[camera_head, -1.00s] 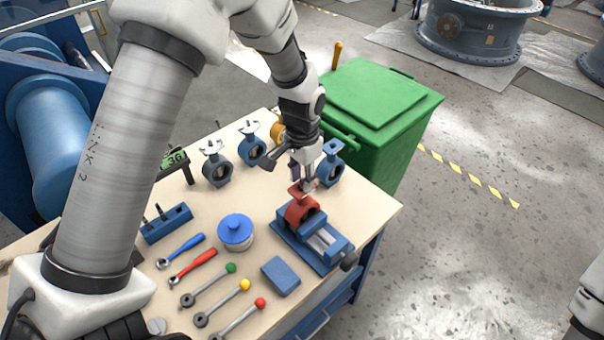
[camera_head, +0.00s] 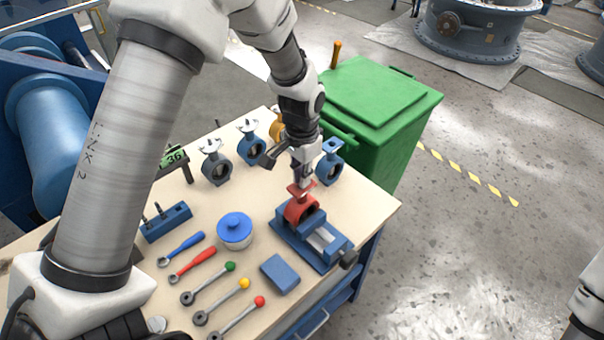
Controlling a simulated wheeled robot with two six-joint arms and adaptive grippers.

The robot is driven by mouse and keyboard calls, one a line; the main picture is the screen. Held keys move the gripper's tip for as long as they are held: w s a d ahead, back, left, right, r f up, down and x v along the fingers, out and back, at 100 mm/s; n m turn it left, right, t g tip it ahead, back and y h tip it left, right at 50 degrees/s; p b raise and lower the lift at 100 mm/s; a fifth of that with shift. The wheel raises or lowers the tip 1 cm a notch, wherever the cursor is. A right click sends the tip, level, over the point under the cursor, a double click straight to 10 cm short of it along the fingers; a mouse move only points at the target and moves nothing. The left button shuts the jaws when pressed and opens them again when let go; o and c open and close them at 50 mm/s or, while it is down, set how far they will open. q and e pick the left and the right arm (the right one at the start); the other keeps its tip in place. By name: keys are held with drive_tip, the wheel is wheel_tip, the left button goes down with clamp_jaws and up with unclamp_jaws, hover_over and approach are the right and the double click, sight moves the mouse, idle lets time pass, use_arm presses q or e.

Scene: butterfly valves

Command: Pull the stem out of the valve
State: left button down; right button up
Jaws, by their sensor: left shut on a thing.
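The red butterfly valve (camera_head: 299,209) sits upright in the blue vise (camera_head: 314,243) at the right front part of the workbench. My left gripper (camera_head: 303,182) points down just above the valve's top flange. It is shut on the stem, which is small and mostly hidden between the fingers. I cannot tell how far the stem stands out of the valve. My right gripper is not in view; only a piece of my right arm shows at the right edge.
On the workbench (camera_head: 352,215), blue valves (camera_head: 329,162), a grey valve (camera_head: 215,163), wrenches (camera_head: 191,263), ball-ended levers (camera_head: 225,298), a blue-lidded pot (camera_head: 235,231) and a blue block (camera_head: 280,273) surround the vise. A green bin (camera_head: 385,110) stands behind the bench.

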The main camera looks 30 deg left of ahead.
use_arm(q)
drive_tip(key=shift+r+p, duration=3.5)
drive_tip(key=shift+r, duration=0.3)
idle(3.4)
wheel_tip(320, 180, up, 6)
drive_tip(key=p, duration=0.5)
drive_tip(key=shift+p, duration=0.35)
